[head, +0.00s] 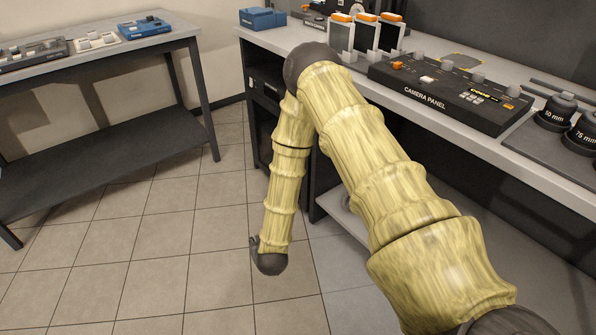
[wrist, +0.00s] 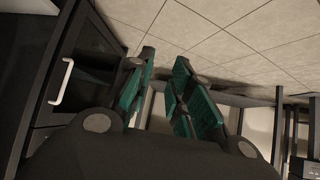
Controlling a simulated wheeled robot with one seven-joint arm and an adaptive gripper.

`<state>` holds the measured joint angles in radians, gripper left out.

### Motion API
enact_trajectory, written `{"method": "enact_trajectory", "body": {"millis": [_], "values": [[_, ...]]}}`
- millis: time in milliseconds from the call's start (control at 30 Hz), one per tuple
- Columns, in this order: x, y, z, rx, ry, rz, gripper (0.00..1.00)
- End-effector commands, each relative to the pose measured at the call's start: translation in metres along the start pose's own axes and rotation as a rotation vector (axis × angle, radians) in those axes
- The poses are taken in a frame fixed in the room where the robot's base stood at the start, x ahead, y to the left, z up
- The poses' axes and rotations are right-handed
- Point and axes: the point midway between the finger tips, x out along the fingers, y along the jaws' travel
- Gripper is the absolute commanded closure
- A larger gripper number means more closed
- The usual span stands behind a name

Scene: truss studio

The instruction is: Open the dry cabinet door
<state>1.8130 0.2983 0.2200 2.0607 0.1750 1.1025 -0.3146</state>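The dry cabinet shows at the left of the wrist view as a dark door (wrist: 92,72) with a pale bar handle (wrist: 62,82). The door looks closed, though only part of it is in view. In the head view a dark cabinet front (head: 262,118) under the bench is partly hidden by my arm. My gripper (wrist: 164,66) has green-padded fingers spread apart with nothing between them. In the wrist view the handle lies to the left of both fingers, apart from them. In the head view the fingers cannot be made out.
The bench (head: 540,170) carries a camera panel (head: 450,90), upright screens with orange tops, lenses and a blue box (head: 262,18). A second table (head: 100,42) with small devices stands at the left. The tiled floor (head: 170,255) between them is clear.

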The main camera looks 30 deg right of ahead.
Motion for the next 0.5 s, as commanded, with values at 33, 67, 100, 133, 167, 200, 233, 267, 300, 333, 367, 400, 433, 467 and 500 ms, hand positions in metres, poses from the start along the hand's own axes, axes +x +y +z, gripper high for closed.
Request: {"method": "enact_trajectory", "body": {"millis": [33,67,100,133,167,200,233,267,300,333,367,400,433,467,500], "values": [[0.024,0.004,-0.002,0.012,0.042,0.018,0.79],[0.033,0.006,-0.008,0.018,0.066,0.028,0.79],[0.044,0.009,-0.017,0.025,0.099,0.044,0.79],[0.052,0.012,-0.023,0.03,0.122,0.056,0.79],[0.06,0.015,-0.03,0.037,0.146,0.07,0.79],[0.071,0.02,-0.038,0.044,0.177,0.087,0.79],[0.078,0.023,-0.044,0.05,0.2,0.1,0.79],[0.085,0.027,-0.051,0.057,0.223,0.114,0.79],[0.095,0.033,-0.059,0.064,0.252,0.135,0.79],[0.102,0.037,-0.065,0.07,0.275,0.151,0.79],[0.108,0.041,-0.071,0.077,0.296,0.166,0.79],[0.116,0.048,-0.079,0.085,0.325,0.188,0.79],[0.122,0.052,-0.085,0.091,0.346,0.204,0.79],[0.128,0.058,-0.091,0.098,0.367,0.221,0.79],[0.135,0.065,-0.099,0.107,0.393,0.246,0.79]]}}
